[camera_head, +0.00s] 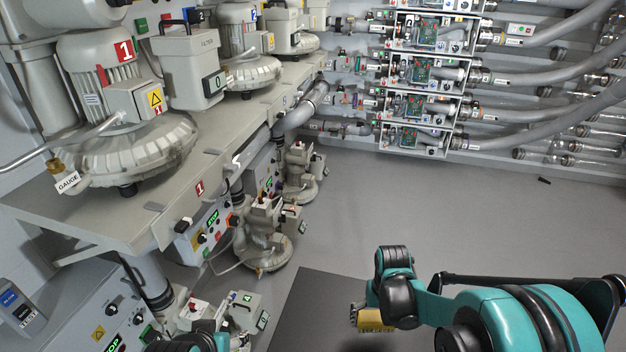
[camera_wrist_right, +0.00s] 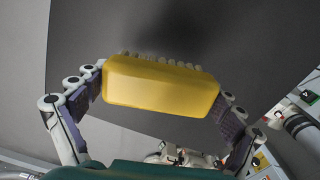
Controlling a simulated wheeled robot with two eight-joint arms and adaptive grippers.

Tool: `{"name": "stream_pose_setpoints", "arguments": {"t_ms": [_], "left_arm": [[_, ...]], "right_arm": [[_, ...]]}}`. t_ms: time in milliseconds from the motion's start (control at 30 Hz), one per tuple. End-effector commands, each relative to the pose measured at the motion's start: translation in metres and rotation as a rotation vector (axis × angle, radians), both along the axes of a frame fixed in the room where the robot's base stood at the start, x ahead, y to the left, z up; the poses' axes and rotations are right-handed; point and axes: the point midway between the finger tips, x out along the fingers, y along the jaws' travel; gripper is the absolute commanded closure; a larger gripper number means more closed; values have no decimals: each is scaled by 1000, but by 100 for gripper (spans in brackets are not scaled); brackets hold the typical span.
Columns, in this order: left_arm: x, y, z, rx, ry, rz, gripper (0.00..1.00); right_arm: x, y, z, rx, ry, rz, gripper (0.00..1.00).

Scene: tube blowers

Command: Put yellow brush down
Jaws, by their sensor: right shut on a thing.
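The yellow brush (camera_wrist_right: 160,85) is held between the two fingers of my right gripper (camera_wrist_right: 160,100), which is shut on it. Its pale bristles show along its far edge in the right wrist view. In the head view the brush (camera_head: 376,320) shows partly, at the lower middle, with the right gripper (camera_head: 372,312) around it, above a dark mat (camera_head: 310,310). The arm hides part of it. I cannot tell how high above the mat it is. A small part of my left arm shows at the bottom edge; its gripper fingers are not visible.
A long bench (camera_head: 130,215) with large blowers (camera_head: 120,150) runs along the left. Pumps (camera_head: 265,235) and control boxes stand below it. A rack of circuit boards and tubes (camera_head: 420,85) stands at the back.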

Motion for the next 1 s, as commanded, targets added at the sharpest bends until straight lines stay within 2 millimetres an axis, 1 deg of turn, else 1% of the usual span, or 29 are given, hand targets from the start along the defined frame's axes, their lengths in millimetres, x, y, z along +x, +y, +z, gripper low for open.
{"name": "stream_pose_setpoints", "arguments": {"t_ms": [267, 367, 467, 700, 1000], "left_arm": [[0, 0, 0, 0, 0, 0, 42], [0, 0, 2, 0, 0, 0, 42], [0, 0, 5, 0, 0, 0, 42], [0, 0, 12, 0, 0, 0, 42], [0, 0, 20, 0, 0, 0, 42]], "right_arm": [[-1, 0, 1, 0, 0, 44, 36], [-6, -2, 5, 0, 0, 107, 36], [-15, -6, 11, 0, 0, 223, 36], [-45, -17, 29, 0, 0, 611, 36], [-80, -28, 46, 0, 1, 1075, 36]]}}
